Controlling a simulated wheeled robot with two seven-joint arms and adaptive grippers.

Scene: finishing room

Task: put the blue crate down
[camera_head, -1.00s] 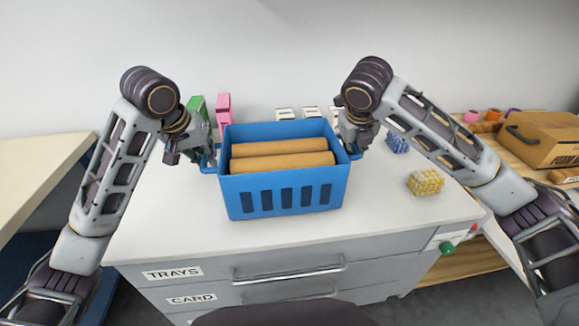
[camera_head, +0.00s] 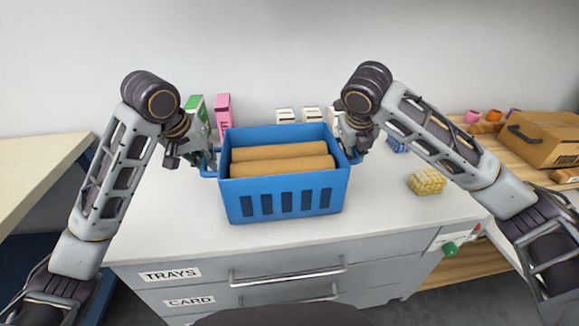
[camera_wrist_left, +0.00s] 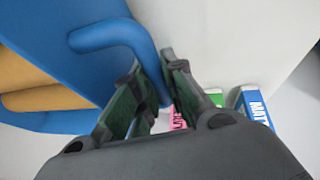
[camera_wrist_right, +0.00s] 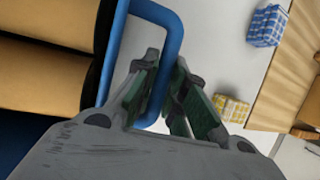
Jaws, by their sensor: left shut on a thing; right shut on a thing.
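The blue crate (camera_head: 285,200) has slotted sides and holds two brown rolls (camera_head: 280,160). It hangs level between my grippers, over the white top of the drawer unit; I cannot tell whether its bottom touches the top. My left gripper (camera_head: 206,160) is shut on the crate's left handle, a blue loop that shows in the left wrist view (camera_wrist_left: 120,35). My right gripper (camera_head: 352,150) is shut on the right handle, which shows between the fingers in the right wrist view (camera_wrist_right: 168,60). The crate's underside is hidden.
Green (camera_head: 196,108) and pink (camera_head: 223,112) boxes stand behind the crate at left, small white boxes (camera_head: 286,115) behind it. A yellow checked block (camera_head: 426,181) lies to the right, a blue one (camera_head: 397,143) behind it. The white top (camera_head: 160,235) is clear in front and left.

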